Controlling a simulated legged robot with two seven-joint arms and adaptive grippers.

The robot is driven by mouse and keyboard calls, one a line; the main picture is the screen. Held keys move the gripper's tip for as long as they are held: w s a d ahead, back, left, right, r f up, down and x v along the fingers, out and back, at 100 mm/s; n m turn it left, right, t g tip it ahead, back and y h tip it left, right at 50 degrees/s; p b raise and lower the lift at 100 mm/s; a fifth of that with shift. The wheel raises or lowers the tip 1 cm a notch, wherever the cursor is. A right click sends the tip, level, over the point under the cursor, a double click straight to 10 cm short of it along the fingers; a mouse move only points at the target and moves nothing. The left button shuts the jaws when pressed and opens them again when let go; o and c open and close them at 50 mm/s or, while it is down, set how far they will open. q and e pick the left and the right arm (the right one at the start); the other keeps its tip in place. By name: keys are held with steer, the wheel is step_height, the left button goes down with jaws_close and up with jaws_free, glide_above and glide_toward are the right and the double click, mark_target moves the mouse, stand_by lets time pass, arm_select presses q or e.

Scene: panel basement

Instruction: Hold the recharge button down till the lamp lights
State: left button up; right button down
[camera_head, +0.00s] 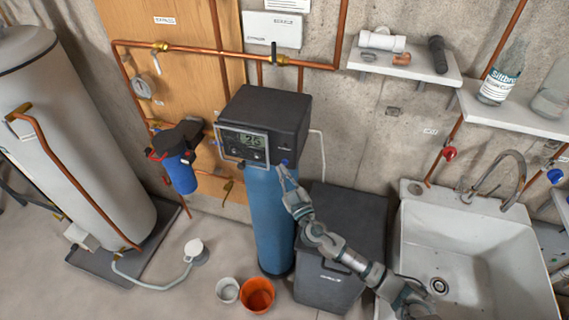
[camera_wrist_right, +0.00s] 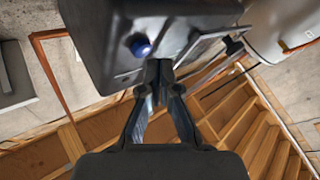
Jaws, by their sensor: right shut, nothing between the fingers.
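The water softener has a black control head (camera_head: 268,108) with a lit display (camera_head: 243,139) on top of a blue cylinder (camera_head: 268,220). A round blue button (camera_wrist_right: 140,46) sits on the head's front face in the wrist view; in the head view it shows as a small blue spot (camera_head: 285,162) right of the display. My right gripper (camera_head: 283,171) is shut and empty, its tips just below the button. In the wrist view the fingertips (camera_wrist_right: 158,72) are close to the head's face, beside the button, not over it. Contact cannot be told. I cannot make out a lit lamp. My left gripper is not in view.
A dark grey bin (camera_head: 340,240) stands right of the cylinder, under my right arm. A white sink (camera_head: 475,245) is at the right. An orange bucket (camera_head: 257,295) and white pot (camera_head: 228,290) stand in front. A blue filter housing (camera_head: 181,174) hangs left.

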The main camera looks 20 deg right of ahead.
steer(key=shift+w+d, duration=0.2)
steer(key=shift+w, duration=0.05)
steer(key=shift+w+d+r+b, duration=0.1)
steer(key=shift+w+d+b, duration=0.1)
steer(key=shift+w+b, duration=0.15)
stand_by(0.7)
steer(key=shift+s, duration=0.15)
stand_by(2.8)
steer(key=shift+s+a, duration=0.4)
steer(key=shift+s, duration=0.15)
steer(key=s+a, duration=0.1)
steer(key=s, duration=0.1)
steer(key=s+a, duration=0.2)
steer(key=shift+s, duration=0.1)
stand_by(0.3)
stand_by(0.3)
